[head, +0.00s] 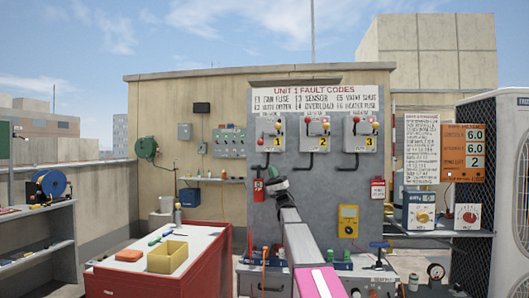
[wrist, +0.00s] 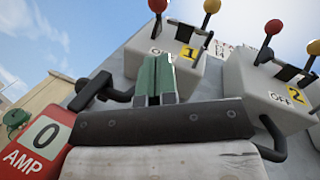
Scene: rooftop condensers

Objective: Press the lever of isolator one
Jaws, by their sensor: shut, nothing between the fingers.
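Isolator one (head: 268,140) is the leftmost of three light grey boxes on the grey panel, marked with a yellow 1. In the wrist view isolator one (wrist: 192,72) shows a red ball (wrist: 157,5) and a yellow ball (wrist: 211,5) on stalks at its top; which one tips the lever I cannot tell. My gripper (head: 273,171) is just below isolator one in the head view. In the wrist view its green fingers (wrist: 156,78) are shut and empty, and overlap the box's lower left part. Whether they touch it I cannot tell.
Isolator two (wrist: 275,95) stands close on the right, its label reading OFF; isolator three (head: 358,140) is further right. A black bent pipe (wrist: 95,90) and a red AMP box (wrist: 40,140) are close on the left. A red cabinet (head: 165,270) stands at the lower left.

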